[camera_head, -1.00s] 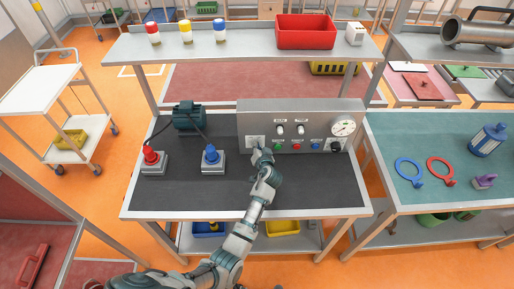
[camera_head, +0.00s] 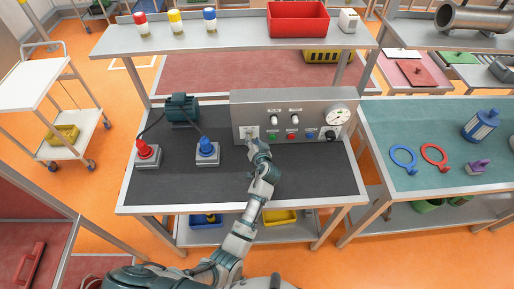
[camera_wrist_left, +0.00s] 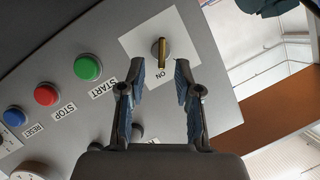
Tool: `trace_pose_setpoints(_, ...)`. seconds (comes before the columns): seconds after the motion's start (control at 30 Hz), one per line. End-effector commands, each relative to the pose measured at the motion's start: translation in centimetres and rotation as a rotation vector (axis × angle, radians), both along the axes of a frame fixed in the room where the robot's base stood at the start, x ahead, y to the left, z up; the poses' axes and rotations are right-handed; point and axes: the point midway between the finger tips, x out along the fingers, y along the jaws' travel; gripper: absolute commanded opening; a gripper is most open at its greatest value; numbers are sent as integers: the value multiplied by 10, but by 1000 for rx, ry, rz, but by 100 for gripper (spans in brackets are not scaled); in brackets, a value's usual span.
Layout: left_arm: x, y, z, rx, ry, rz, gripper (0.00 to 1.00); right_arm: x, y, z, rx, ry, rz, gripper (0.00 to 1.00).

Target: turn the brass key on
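The brass key (camera_wrist_left: 161,50) sits on a white plate (camera_wrist_left: 137,43) on the grey control panel (camera_head: 301,101). I see no contact with the key. In the head view, my left gripper (camera_head: 254,145) is at the panel's lower left, just below the plate, and the key is too small to make out. My right gripper is not in view.
Green START (camera_wrist_left: 88,67), red STOP (camera_wrist_left: 46,95) and blue RESET (camera_wrist_left: 14,115) buttons are beside the key plate. The bench's dark front is mostly clear.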

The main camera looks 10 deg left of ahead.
Motion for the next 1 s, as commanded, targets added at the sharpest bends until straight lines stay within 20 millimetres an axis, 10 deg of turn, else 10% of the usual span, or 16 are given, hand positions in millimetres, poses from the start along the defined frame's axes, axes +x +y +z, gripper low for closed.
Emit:
trace_pose_setpoints(0.4, -62, -36, 23, -1, 3, -1, 33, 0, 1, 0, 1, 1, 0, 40)
trace_pose_setpoints(1.0, -67, -38, 26, 0, 3, -1, 33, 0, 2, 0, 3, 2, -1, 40)
